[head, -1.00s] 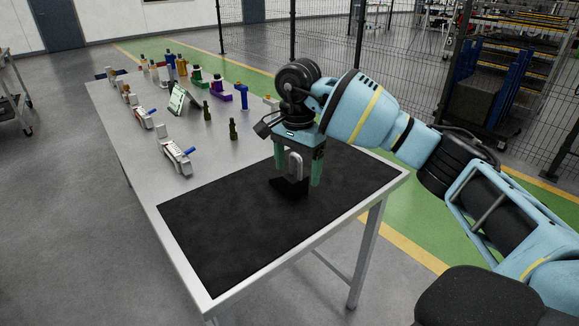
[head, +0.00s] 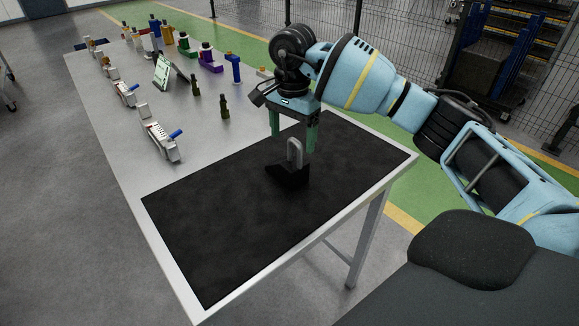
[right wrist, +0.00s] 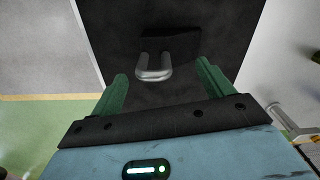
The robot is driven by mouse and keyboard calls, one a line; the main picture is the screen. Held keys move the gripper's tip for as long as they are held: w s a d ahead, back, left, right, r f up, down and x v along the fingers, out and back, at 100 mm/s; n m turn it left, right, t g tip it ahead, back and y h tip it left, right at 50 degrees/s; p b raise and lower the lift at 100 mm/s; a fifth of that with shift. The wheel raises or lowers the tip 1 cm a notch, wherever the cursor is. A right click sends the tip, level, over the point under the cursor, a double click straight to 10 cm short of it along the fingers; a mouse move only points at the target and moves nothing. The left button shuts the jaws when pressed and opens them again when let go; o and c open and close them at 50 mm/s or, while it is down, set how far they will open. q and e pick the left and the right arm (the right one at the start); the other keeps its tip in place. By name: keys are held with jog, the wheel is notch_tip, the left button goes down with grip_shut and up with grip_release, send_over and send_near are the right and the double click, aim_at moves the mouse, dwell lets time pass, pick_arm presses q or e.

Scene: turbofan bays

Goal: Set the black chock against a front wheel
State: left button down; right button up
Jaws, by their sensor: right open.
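The black chock (head: 287,176) is a dark wedge with a grey loop handle (head: 295,152). It sits on the black mat (head: 220,220) near the table's right part. My right gripper (head: 293,143) is open and empty, with its green fingers above the chock, around the upper end of the handle or just behind it. In the right wrist view the handle (right wrist: 154,68) shows between the fingers (right wrist: 161,75), touching neither, and the chock body (right wrist: 172,45) blends into the dark mat. My left gripper is not in view.
The mat around the chock is clear. A wire fence (head: 350,40) stands behind.

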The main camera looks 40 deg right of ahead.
aim_at(295, 162)
jog(key=shift+f, duration=0.55)
jog(key=f, duration=0.4)
jog(key=shift+s+d+f+p, duration=0.15)
jog(key=shift+s+d+p, duration=0.05)
jog(key=shift+d+p, duration=0.15)
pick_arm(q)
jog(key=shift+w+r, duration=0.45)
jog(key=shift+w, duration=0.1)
pick_arm(e)
jog(key=shift+a+f, duration=0.1)
jog(key=shift+f, duration=0.3)
jog(key=c, duration=0.9)
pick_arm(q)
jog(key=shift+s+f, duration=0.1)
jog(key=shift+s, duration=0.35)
pick_arm(e)
grip_shut()
